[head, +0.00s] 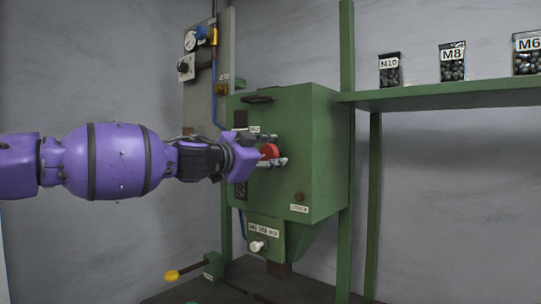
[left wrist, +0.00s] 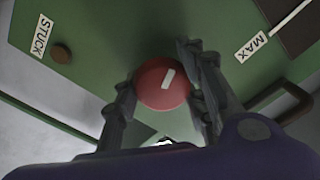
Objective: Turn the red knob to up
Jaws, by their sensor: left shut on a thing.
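The red knob (head: 269,151) is on the front of a green machine box (head: 315,140). In the left wrist view the red knob (left wrist: 163,84) shows a white pointer mark, slanted in that picture. My left gripper (head: 268,150) reaches in from the left and is shut on the knob, one finger on each side of it. In the left wrist view the fingers (left wrist: 162,90) flank the knob. A MAX label (left wrist: 252,46) and a STUCK label (left wrist: 41,36) are on the panel. The knob's pointer is hidden in the head view. My right gripper is not in view.
A grey panel with a gauge (head: 190,41) stands behind the box. A yellow-ended lever (head: 172,275) and a white knob (head: 257,246) are below.

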